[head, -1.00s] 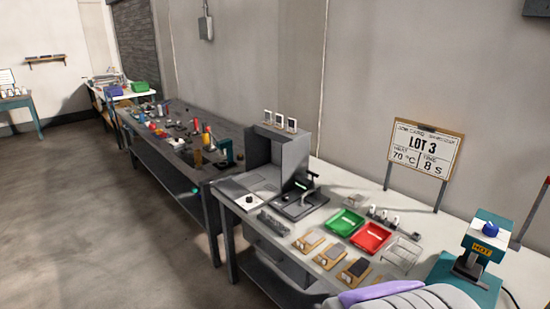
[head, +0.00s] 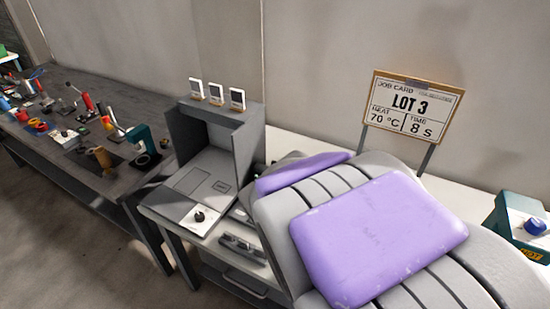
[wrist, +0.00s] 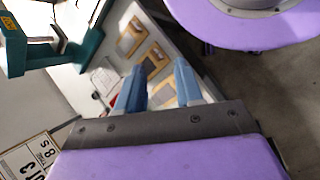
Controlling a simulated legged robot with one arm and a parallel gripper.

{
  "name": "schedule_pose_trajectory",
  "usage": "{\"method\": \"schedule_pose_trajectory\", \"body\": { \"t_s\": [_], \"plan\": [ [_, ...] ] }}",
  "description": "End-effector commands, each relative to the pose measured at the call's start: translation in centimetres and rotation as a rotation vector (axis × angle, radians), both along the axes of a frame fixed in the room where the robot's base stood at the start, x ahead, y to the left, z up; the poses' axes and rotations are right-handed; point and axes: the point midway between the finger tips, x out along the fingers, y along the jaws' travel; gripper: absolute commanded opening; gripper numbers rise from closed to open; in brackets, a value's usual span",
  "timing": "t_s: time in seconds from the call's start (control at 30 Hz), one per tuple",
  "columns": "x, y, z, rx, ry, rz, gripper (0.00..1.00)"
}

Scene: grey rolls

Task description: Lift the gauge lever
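The gauge and its lever do not show clearly in either current view. In the head view, my purple and grey arm covers the bench right of the grey booth, where a dark device with an upright lever stood in the earlier frame. My gripper (wrist: 163,72) shows in the wrist view with its two blue fingers apart and nothing between them. It is above the white bench, pointing towards wood-framed pads (wrist: 131,37) that lie below and beyond it. It touches nothing that I can see.
The grey booth (head: 247,150) stands on the bench with a small knob box (head: 200,217) in front. A teal press (head: 522,222) is at the right; it also shows in the wrist view (wrist: 84,45). The job card (head: 412,105) stands behind my arm. A dark workbench (head: 75,95) is at the left.

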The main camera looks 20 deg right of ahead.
Motion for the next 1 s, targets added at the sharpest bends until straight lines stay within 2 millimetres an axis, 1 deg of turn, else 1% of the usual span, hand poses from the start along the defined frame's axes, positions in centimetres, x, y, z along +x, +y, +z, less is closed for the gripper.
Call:
{"method": "schedule_pose_trajectory", "body": {
  "t_s": [0.03,0.1,0.2,0.27,0.37,0.47,0.5,0.57,0.63,0.77,0.8,0.87,0.9,0.97,1.0],
  "plan": [
    [0.5,-1.7,0.2,-0.074,0.052,0.023,0.36],
    [1.4,-4.0,0.7,-0.175,0.110,0.064,0.36],
    [3.2,-6.7,1.6,-0.317,0.192,0.138,0.36],
    [4.5,-8.1,2.2,-0.399,0.237,0.187,0.36],
    [7.2,-10.1,3.2,-0.530,0.316,0.286,0.36],
    [10.2,-11.5,4.0,-0.653,0.392,0.400,0.36],
    [11.5,-11.9,4.2,-0.700,0.421,0.449,0.36],
    [13.7,-12.2,4.5,-0.766,0.466,0.527,0.36],
    [16.3,-12.3,4.5,-0.840,0.513,0.625,0.36],
    [21.4,-11.6,3.6,-0.959,0.602,0.824,0.36],
    [23.0,-11.2,3.1,-0.991,0.625,0.888,0.36],
    [25.4,-10.3,2.0,-1.036,0.662,0.992,0.36],
    [26.8,-9.6,1.2,-1.063,0.684,1.061,0.36],
    [29.0,-8.4,-0.4,-1.097,0.718,1.171,0.36],
    [30.3,-7.4,-1.6,-1.116,0.737,1.244,0.36]
  ]
}}
